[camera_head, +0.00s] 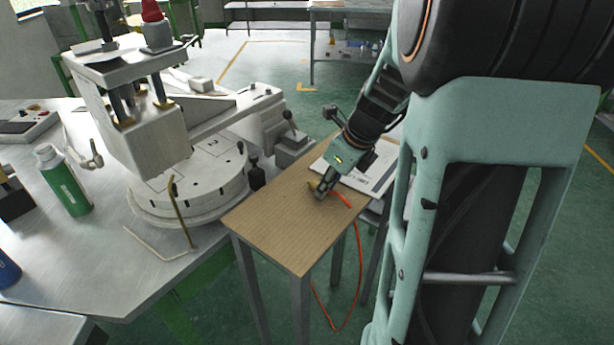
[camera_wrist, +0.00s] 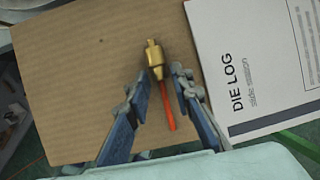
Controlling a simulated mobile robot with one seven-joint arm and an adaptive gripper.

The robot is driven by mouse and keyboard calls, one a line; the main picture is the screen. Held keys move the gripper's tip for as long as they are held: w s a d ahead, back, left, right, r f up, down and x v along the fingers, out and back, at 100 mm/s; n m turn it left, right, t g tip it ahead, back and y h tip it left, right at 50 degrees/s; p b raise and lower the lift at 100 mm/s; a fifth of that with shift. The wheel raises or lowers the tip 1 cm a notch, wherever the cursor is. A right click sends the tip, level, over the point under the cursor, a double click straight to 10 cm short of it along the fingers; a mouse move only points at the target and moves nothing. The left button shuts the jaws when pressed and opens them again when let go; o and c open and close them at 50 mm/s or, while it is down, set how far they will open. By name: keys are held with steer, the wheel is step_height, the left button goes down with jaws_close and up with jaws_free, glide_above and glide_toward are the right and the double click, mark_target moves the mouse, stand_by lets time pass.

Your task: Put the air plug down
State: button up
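The air plug (camera_wrist: 154,58) is a small brass fitting on an orange hose (camera_wrist: 168,106). In the wrist view it appears to lie on the brown tabletop (camera_wrist: 85,70), just ahead of my fingertips. My gripper (camera_wrist: 159,84) is open, with one finger on each side of the plug's rear end and the hose, and a gap shows on both sides. In the head view my gripper (camera_head: 322,190) is low over the small table (camera_head: 285,220). There the plug is mostly hidden by the fingers, and the orange hose (camera_head: 357,250) hangs off the table edge.
A "DIE LOG" sheet or booklet (camera_wrist: 245,65) lies right of the plug; it also shows in the head view (camera_head: 370,175). The wax press (camera_head: 190,185) stands left on a metal bench (camera_head: 100,260) with a green bottle (camera_head: 65,180). The small table's near part is clear.

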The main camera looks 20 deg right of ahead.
steer(key=shift+c, duration=0.3)
jaws_close()
steer(key=shift+r, duration=0.15)
stand_by(0.3)
